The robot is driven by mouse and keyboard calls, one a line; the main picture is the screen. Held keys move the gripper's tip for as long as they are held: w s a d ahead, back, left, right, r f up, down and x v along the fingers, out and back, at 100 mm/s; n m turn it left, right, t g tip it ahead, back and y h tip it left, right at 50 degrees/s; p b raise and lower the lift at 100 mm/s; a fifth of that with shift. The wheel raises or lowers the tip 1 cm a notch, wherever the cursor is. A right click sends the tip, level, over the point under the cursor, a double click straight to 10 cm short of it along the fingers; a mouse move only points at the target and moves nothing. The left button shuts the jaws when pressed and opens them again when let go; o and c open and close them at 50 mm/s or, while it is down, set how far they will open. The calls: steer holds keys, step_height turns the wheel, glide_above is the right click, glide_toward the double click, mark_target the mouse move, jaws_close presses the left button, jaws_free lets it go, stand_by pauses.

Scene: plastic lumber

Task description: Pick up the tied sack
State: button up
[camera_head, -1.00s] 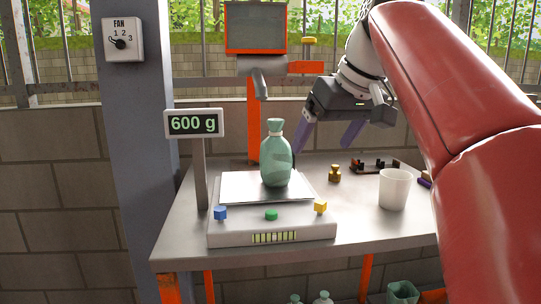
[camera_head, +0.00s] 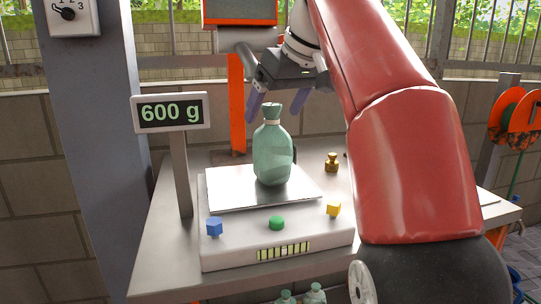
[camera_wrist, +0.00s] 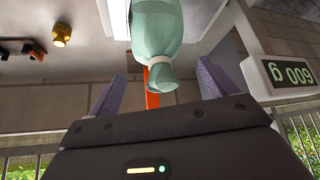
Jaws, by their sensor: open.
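The tied sack (camera_head: 272,152) is pale green with a light band around its neck. It stands upright on the metal plate of the scale (camera_head: 225,190), whose display (camera_head: 171,112) reads 600 g. My gripper (camera_head: 291,101) is open, with purple fingers, above and just behind the sack's neck in the head view. In the wrist view the sack (camera_wrist: 157,40) appears upside down, its tied top between the two spread fingers of my gripper (camera_wrist: 160,90). I see no clear contact between the fingers and the sack.
Blue (camera_head: 214,227), green (camera_head: 277,222) and yellow (camera_head: 333,209) knobs line the scale's front. A brass weight (camera_head: 332,162) stands right of the scale. An orange post (camera_head: 237,105) rises behind it. Other sacks (camera_head: 314,294) are below the table.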

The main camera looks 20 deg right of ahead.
mark_target(271, 121)
steer(key=b+x, duration=0.1)
steer(key=x, duration=0.3)
steer(key=shift+w+f, duration=0.1)
steer(key=shift+w, duration=0.05)
steer(key=shift+d, duration=0.1)
steer(key=shift+c, duration=0.3)
